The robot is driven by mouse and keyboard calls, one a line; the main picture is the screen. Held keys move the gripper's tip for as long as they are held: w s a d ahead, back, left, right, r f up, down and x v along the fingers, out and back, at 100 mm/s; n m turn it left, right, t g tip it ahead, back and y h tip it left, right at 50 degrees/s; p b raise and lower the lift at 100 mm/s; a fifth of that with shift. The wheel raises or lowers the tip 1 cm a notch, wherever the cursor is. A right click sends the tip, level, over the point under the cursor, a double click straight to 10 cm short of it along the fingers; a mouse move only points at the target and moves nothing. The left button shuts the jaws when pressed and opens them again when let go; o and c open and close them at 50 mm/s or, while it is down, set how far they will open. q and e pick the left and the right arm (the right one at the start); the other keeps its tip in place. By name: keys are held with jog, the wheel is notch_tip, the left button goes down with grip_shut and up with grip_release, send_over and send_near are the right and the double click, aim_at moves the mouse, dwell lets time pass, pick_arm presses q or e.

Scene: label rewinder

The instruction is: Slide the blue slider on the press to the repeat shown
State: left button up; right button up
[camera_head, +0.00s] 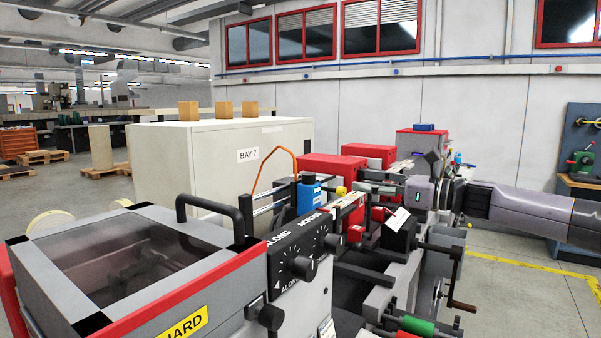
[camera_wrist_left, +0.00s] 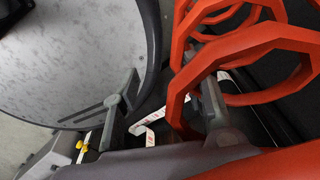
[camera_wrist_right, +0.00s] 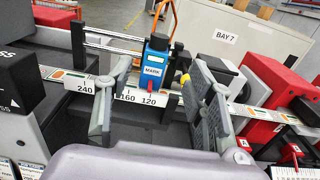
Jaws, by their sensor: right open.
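The blue slider (camera_head: 309,195) sits on a pair of rails on the press, with an orange cable arching over it. In the right wrist view the slider (camera_wrist_right: 154,68) reads MARK, and its red pointer (camera_wrist_right: 150,90) stands above the 120 on the white scale (camera_wrist_right: 75,87), which also shows 160 and 240. My right gripper (camera_head: 432,178) is open. In its wrist view, its two grey fingers stand apart on either side of the slider's outline; contact is not visible. My left gripper (camera_wrist_left: 172,82) is open, shown only in its wrist view. I cannot read a repeat value.
A grey guard box (camera_head: 150,260) and a black knob panel (camera_head: 300,258) stand left of the slider. Red housings (camera_head: 333,167) lie to its right. A cream cabinet marked BAY 7 (camera_head: 200,150) stands behind. Orange rings (camera_wrist_left: 245,60) crowd the left gripper.

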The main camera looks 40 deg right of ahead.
jog(key=p, duration=0.3)
send_near(309, 174)
jog(key=p+x, duration=0.4)
jog(key=shift+w+d, duration=0.1)
jog(key=shift+w, duration=0.2)
jog(key=shift+w+f, duration=0.15)
jog(key=shift+w, duration=0.4)
jog(key=shift+x, duration=0.85)
jog(key=shift+w+f, duration=0.1)
jog(key=shift+w, duration=0.4)
jog(key=shift+w+a, duration=0.6)
jog(key=shift+w, duration=0.3)
jog(key=shift+c, duration=0.5)
